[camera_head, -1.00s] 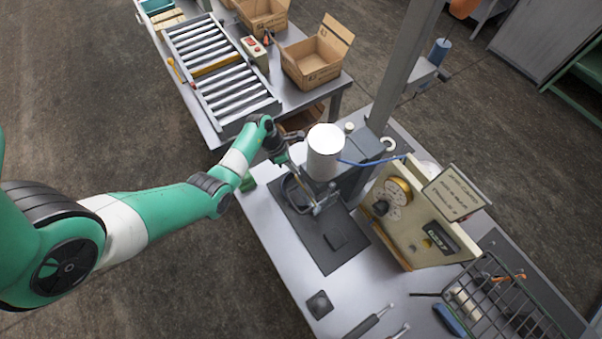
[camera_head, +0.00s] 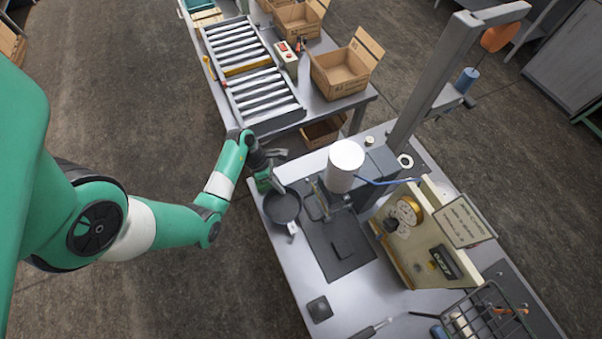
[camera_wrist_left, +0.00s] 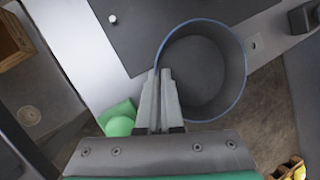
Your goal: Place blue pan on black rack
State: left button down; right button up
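The blue pan (camera_head: 283,208) looks dark inside in the head view, and its blue rim shows in the left wrist view (camera_wrist_left: 243,62). My left gripper (camera_head: 277,188) is shut on the pan's near wall, its two fingers (camera_wrist_left: 160,92) close together at the rim. The pan is at the table's left edge, beside the dark mat; I cannot tell whether it touches the table. A black wire rack (camera_head: 488,300) stands at the lower right of the head view with some items in it. My right gripper is not in view.
A press with a white cylinder (camera_head: 345,165) stands right of the pan over the dark mat (camera_head: 335,262). A beige control box (camera_head: 415,245) stands between the press and the rack. A roller conveyor (camera_head: 255,85) and cardboard boxes (camera_head: 340,72) are behind. A green block (camera_wrist_left: 118,118) lies near the fingers.

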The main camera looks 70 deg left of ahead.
aim_at(269, 200)
pick_arm(q)
jog(key=s, duration=0.6)
jog(key=shift+d, duration=0.4)
